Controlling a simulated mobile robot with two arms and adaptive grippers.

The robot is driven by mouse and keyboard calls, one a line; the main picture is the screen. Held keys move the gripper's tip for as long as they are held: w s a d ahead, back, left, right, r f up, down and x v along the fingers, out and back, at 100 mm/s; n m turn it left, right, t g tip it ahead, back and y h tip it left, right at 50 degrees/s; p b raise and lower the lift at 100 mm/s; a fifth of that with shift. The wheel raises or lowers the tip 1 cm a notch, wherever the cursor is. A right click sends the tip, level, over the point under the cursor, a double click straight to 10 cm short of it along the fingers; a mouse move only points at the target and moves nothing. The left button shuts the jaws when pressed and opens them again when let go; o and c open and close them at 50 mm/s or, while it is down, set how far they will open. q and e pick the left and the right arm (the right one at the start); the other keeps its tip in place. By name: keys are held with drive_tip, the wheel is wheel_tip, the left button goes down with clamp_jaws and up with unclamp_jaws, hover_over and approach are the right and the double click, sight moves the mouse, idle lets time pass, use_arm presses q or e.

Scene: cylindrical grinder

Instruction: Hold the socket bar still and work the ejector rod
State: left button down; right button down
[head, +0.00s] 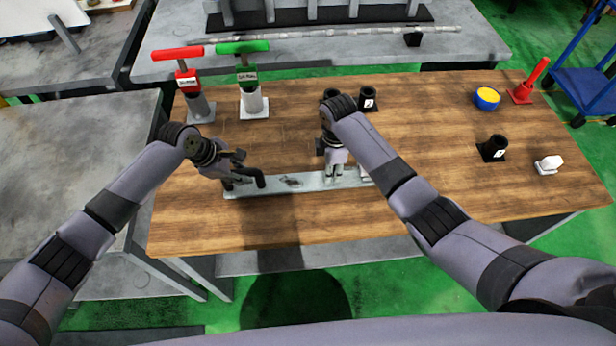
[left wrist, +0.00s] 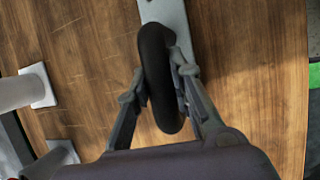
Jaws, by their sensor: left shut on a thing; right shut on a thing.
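The grey socket bar (head: 305,184) lies along the front part of the wooden table. A black curved handle (head: 259,180) stands at its left end and also shows in the left wrist view (left wrist: 154,60). My left gripper (head: 240,172) is at this handle, with its fingers on both sides of it and shut on it. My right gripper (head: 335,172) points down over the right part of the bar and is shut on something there. Its fingers and arm hide what it holds, and I cannot make out the ejector rod.
Red-handled (head: 188,80) and green-handled (head: 248,80) tools stand at the back left. Black holders (head: 368,100) stand behind my right gripper.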

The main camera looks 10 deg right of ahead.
use_arm(q)
drive_tip(key=shift+a, duration=0.1)
use_arm(e)
drive_tip(key=shift+d, duration=1.55)
drive_tip(key=c, duration=1.2)
unclamp_jaws()
drive_tip(key=shift+a, duration=0.1)
drive_tip(key=shift+r, duration=4)
use_arm(q)
drive_tip(key=c, duration=1.3)
unclamp_jaws()
drive_tip(key=shift+c, duration=0.2)
use_arm(e)
drive_tip(key=shift+a, duration=0.1)
